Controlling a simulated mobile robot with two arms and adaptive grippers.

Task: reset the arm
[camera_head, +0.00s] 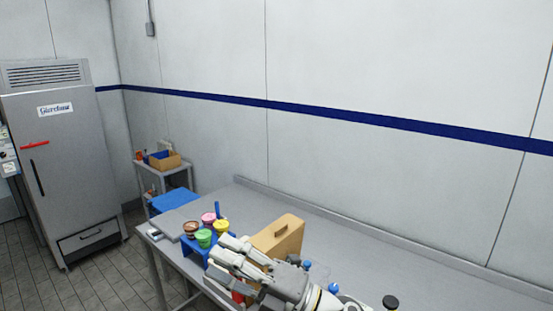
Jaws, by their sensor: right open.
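My right arm comes in from the lower right over the grey table (330,250). My right gripper (222,252) is open, with its fingers pointing left beside a blue holder (187,243) with coloured cups. The cups are brown (191,228), pink (208,218), yellow (221,228) and green (204,238). I see nothing held between the fingers. I cannot tell whether the fingers touch the holder, since they cover part of it. My left gripper is out of view.
A tan box-like thing (285,236) stands close behind the gripper. Small blue-topped and black-topped items (390,302) stand around my arm. A small shelf with a cardboard box (165,162) and a grey fridge (65,160) stand at the left.

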